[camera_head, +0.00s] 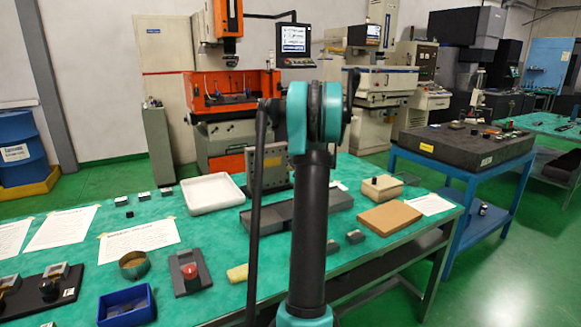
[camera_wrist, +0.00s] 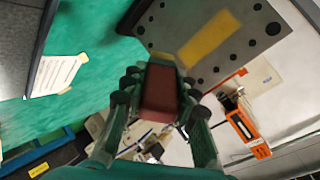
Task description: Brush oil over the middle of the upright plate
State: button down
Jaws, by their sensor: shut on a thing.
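The upright plate (camera_head: 268,158) is grey with holes and stands on the green table, partly hidden behind my arm in the head view. In the wrist view the plate (camera_wrist: 255,45) fills the upper right. A yellow band (camera_wrist: 208,40) lies across part of its face; I cannot tell whether it is oil. My gripper (camera_wrist: 158,92) is shut on a dark red block-shaped thing (camera_wrist: 160,88), likely the brush handle. Its far end points toward the plate, close to the yellow band. Bristles and any contact are not clear. My gripper is hidden in the head view.
A brass-coloured round tin (camera_head: 133,265), a blue bin (camera_head: 127,306) and a grey block with a red knob (camera_head: 190,272) stand at the front left. A white tray (camera_head: 213,193) lies left of the plate. A brown board (camera_head: 390,217) lies to the right.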

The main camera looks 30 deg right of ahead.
jog(key=w+a+f, duration=0.2)
jog(key=a+f, duration=0.1)
jog(key=a, duration=0.9)
jog(key=shift+w+d, duration=0.15)
jog(key=shift+w, duration=2.55)
jog(key=shift+w, duration=0.5)
jog(key=d, duration=1.2)
jog(key=shift+w, duration=0.25)
jog(key=shift+a, duration=0.1)
